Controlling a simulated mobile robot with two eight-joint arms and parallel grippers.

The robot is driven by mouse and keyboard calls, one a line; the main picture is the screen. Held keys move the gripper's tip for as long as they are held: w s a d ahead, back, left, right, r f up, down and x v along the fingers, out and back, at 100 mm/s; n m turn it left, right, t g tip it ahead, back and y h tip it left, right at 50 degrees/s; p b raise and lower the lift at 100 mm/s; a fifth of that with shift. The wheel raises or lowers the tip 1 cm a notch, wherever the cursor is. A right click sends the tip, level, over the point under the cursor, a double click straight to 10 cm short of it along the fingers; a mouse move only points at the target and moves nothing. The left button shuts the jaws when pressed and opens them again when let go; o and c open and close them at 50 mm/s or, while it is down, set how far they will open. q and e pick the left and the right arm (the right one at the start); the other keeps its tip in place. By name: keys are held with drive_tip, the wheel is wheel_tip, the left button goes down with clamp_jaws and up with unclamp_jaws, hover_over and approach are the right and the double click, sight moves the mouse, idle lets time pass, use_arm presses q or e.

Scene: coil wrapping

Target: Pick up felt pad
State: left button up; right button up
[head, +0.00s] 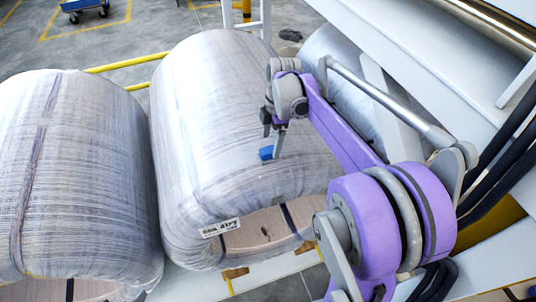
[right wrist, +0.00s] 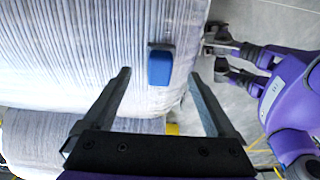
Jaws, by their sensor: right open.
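The felt pad (head: 266,153) is a small blue block lying against the side of the middle wrapped coil (head: 215,100). It also shows in the right wrist view (right wrist: 160,66), upright in the picture against the pale wrap. My right gripper (head: 275,137) is close to the pad in the head view. In the right wrist view its two fingers (right wrist: 158,74) are spread wide, with the pad just beyond and between them, and nothing is held. My left gripper (right wrist: 213,62) shows at the right of the right wrist view, its fingers apart and empty. It is not visible in the head view.
Another wrapped coil (head: 75,170) stands close at the left, and a third (head: 345,75) is partly hidden behind my right arm. The middle coil bears a white label (head: 220,228). A yellow rail (head: 125,62) runs behind the coils. White machine framing (head: 440,60) fills the right.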

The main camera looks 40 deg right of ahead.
sight(268, 149)
drive_tip(key=f, duration=0.2)
drive_tip(key=a+f, duration=0.1)
drive_tip(key=f, duration=0.1)
drive_tip(key=shift+w+f, duration=0.15)
drive_tip(key=shift+f, duration=0.15)
clamp_jaws()
drive_tip(key=shift+r, duration=0.1)
wheel_tip(268, 149, up, 10)
drive_tip(key=shift+f, duration=0.1)
idle(0.4)
